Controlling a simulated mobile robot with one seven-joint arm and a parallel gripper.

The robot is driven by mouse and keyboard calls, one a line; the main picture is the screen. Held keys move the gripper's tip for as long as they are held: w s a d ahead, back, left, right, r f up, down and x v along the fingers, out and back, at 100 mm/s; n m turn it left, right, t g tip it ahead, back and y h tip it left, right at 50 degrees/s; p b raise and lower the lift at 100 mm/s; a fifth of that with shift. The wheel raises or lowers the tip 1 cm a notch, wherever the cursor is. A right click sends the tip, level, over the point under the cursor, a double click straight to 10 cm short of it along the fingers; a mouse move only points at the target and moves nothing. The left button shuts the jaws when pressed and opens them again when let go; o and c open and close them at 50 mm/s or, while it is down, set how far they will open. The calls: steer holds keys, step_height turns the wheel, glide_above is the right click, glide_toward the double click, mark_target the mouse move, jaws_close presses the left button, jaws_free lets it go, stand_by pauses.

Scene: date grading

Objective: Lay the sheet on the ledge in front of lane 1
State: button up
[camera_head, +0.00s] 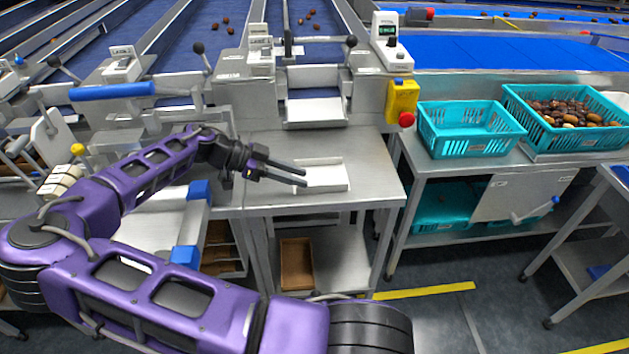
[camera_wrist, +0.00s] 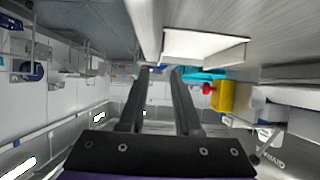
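A white sheet (camera_head: 322,175) lies on the steel table, apparently in a shallow tray or holder. It also shows in the wrist view (camera_wrist: 203,47), beyond and above my fingertips. My gripper (camera_head: 304,176) is level, pointing right, beside the sheet's left edge. Its two fingers are apart with nothing visible between them, as the wrist view also shows (camera_wrist: 158,71). Whether a fingertip touches the sheet or its holder cannot be told. Behind the table, a pale ledge (camera_head: 315,110) sits below a lane gate; the small lane labels are too blurred to read surely.
A yellow box with a red button (camera_head: 402,100) stands right of the ledge. An empty teal crate (camera_head: 468,143) and a teal crate of dates (camera_head: 540,140) stand on the right-hand table. A blue-handled lever (camera_head: 113,91) is at left. The table's front right is bare.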

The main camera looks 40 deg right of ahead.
steer(key=shift+v, duration=2.6)
steer(key=shift+d, duration=0.1)
